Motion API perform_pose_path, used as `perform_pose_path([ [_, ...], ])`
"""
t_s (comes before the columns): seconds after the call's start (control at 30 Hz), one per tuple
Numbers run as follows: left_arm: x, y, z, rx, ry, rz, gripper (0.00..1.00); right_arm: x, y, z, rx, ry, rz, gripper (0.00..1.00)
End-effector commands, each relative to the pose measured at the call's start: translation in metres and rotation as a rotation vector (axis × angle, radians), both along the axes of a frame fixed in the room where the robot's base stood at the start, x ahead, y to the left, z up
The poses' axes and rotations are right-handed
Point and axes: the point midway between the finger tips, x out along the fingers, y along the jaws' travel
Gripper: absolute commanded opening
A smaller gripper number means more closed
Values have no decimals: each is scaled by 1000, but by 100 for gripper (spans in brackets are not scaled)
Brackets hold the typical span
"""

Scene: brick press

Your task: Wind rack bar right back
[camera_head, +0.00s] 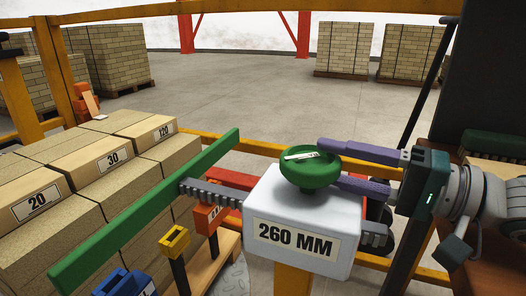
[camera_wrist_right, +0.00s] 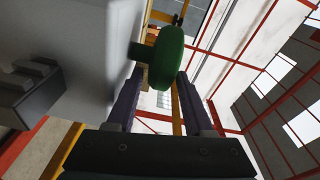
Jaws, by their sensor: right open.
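A green round knob (camera_head: 310,168) with a pale pointer mark sits on top of the white housing (camera_head: 300,222) labelled "260 MM". A grey toothed rack bar (camera_head: 212,192) sticks out of the housing's left side and meets a long green bar (camera_head: 150,208) lying slantwise beside the bricks. A short toothed end (camera_head: 376,236) shows at the housing's right side. My right gripper (camera_head: 328,162) comes from the right with its purple fingers apart, on either side of the knob. In the right wrist view the knob (camera_wrist_right: 166,58) lies between the fingertips; contact cannot be told. My left gripper is out of view.
Tan bricks (camera_head: 105,165) with labels 20, 30 and 120 stand left of the green bar. A yellow-topped post (camera_head: 174,242) and a blue object (camera_head: 125,283) are at the front. Yellow rails run behind the housing. Pallets of bricks stand far back on open floor.

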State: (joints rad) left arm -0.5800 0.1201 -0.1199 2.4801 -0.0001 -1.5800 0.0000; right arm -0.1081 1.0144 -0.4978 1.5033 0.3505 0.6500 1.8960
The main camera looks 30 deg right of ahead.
Motion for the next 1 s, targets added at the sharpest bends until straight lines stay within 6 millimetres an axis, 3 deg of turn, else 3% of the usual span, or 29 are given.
perform_pose_path([
  [0.2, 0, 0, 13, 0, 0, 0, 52, -38, -25, 1, -5, 9, -1, 52],
  [0.4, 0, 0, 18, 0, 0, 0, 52, -63, -41, 0, -3, 4, -1, 52],
  [0.83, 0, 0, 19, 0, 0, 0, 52, -69, -45, 1, 0, 1, -1, 52],
  [1.0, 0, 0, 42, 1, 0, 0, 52, -69, -39, 17, -27, 8, -10, 52],
])
